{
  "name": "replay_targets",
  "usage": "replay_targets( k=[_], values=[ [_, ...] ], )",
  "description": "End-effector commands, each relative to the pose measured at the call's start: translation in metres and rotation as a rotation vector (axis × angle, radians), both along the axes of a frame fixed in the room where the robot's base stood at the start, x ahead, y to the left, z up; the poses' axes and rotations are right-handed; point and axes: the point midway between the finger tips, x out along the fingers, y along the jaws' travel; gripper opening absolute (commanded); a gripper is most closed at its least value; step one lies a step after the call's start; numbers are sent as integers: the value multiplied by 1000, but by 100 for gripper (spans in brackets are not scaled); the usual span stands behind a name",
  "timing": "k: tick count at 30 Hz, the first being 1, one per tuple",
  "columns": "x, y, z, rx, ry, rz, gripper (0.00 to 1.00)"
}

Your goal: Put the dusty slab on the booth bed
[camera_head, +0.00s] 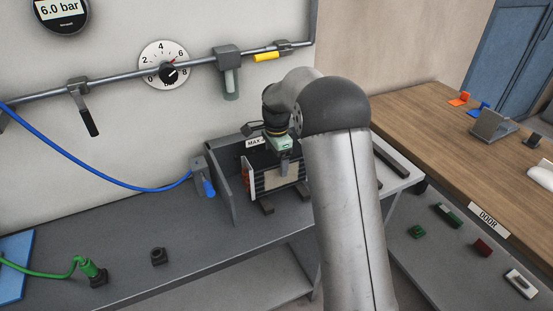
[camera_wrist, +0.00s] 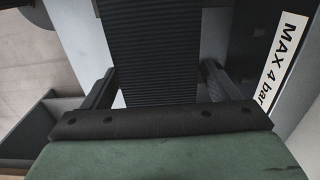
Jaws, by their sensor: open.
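A dark ribbed slab with a tan front (camera_head: 280,178), which looks like the dusty slab, stands inside the grey booth (camera_head: 222,185). My gripper (camera_head: 284,168) is over its top, partly hidden by my arm. In the wrist view, the black ribbed face of the slab (camera_wrist: 150,50) lies between the two fingers of my gripper (camera_wrist: 160,68). The fingers are open, with gaps visible on both sides of it. Dark rails (camera_head: 266,208) show at the booth's floor. How the slab's underside rests on the bed is hidden.
A "MAX 4 bar" label (camera_wrist: 282,62) is on the booth. A blue-handled valve (camera_head: 207,184) with a blue hose is at its left. A pipe with a gauge (camera_head: 164,63) runs along the wall. The wooden table (camera_head: 420,125) is at right. The grey bench has free room at left.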

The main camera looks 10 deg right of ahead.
Motion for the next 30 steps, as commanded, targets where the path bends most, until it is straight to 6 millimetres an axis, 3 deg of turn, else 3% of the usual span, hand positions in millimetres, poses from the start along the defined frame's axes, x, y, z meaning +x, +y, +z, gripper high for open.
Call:
replay_targets(
  k=[5,18,27,30],
  values=[
    [1,0,20,-1,-4,0,82],
    [1,0,108,0,-4,-1,82],
    [-1,0,123,0,-1,4,82],
    [-14,0,128,1,-4,55,82]
  ],
)
